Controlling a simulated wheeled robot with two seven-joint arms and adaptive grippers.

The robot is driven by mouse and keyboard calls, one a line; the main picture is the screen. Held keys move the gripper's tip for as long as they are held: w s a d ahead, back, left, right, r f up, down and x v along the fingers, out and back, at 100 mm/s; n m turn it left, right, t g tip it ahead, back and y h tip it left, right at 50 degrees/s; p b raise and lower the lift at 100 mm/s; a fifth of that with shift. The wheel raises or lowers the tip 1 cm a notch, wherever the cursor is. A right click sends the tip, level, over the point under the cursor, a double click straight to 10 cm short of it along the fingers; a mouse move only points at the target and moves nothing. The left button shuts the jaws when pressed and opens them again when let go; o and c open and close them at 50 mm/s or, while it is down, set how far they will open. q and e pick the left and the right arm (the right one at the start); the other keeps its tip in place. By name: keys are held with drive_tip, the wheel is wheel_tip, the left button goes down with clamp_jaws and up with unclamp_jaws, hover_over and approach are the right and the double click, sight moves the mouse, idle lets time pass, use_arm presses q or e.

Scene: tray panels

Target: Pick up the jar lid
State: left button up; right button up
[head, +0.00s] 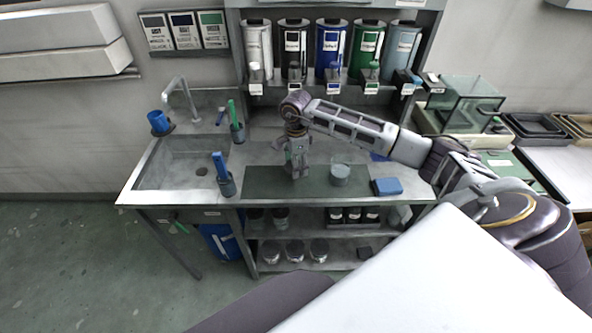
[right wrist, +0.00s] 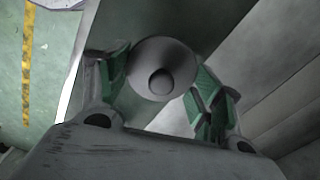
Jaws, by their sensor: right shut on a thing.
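The jar lid (right wrist: 162,58) is a round grey disc with a dark round knob in its middle, seen in the right wrist view between green finger pads. My right gripper (right wrist: 160,78) is shut on it. A clear glass jar (head: 341,173) stands on the mat to the right of the gripper. My left gripper is not in view.
The dark mat (head: 262,182) lies on the steel counter, with a blue block (head: 387,187) at its right end. A sink (head: 185,172) and cups with blue and green tools are at left. Several labelled canisters (head: 331,50) stand on the back shelf.

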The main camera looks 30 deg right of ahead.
wheel_tip(320, 180, up, 5)
drive_tip(key=shift+f+b, duration=0.1)
drive_tip(key=shift+b, duration=0.2)
drive_tip(key=shift+r, duration=0.65)
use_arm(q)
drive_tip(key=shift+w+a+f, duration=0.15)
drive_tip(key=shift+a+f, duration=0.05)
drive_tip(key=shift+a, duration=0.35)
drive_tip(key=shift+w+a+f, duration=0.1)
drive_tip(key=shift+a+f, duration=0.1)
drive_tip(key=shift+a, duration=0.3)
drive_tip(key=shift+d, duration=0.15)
